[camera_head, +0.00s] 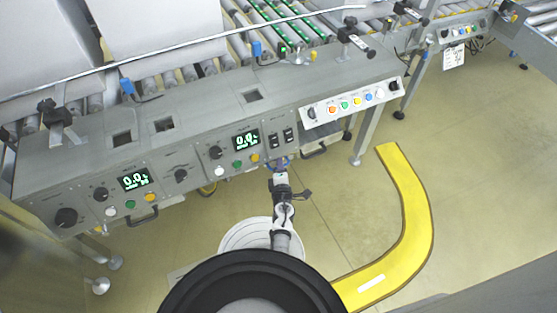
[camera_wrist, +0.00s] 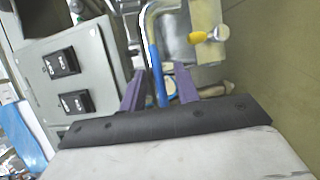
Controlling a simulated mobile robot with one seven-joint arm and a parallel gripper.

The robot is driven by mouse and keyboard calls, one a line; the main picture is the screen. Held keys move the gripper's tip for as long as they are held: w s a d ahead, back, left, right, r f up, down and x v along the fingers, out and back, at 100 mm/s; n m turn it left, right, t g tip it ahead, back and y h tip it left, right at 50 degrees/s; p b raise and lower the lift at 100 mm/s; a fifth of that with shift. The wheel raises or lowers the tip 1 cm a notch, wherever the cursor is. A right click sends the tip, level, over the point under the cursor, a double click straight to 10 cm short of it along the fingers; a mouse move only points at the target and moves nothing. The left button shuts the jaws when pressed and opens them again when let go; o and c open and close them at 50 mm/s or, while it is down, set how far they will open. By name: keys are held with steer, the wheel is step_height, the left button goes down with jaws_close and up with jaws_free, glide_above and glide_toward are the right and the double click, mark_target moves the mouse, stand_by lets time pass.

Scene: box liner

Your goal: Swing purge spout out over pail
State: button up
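A bent chrome tube with a blue sleeve (camera_wrist: 154,62) shows in the wrist view and looks like the purge spout. Its blue length runs down between the two purple fingers of my gripper (camera_wrist: 160,72). The fingers are apart, with a gap visible on each side of the blue sleeve. Contact cannot be seen. In the head view my gripper (camera_head: 281,164) is at the machine's front, just under the panel edge, and the spout there is too small to make out.
A yellow-handled part (camera_wrist: 204,36) is close to the right of the tube. A grey switch box (camera_wrist: 68,80) stands to the left. The grey control console (camera_head: 190,130) overhangs my gripper. A curved yellow floor strip (camera_head: 408,205) lies to the right, with open floor around it.

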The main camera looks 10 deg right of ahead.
steer(key=shift+w+d, duration=0.1)
steer(key=shift+w, duration=0.35)
jaws_close()
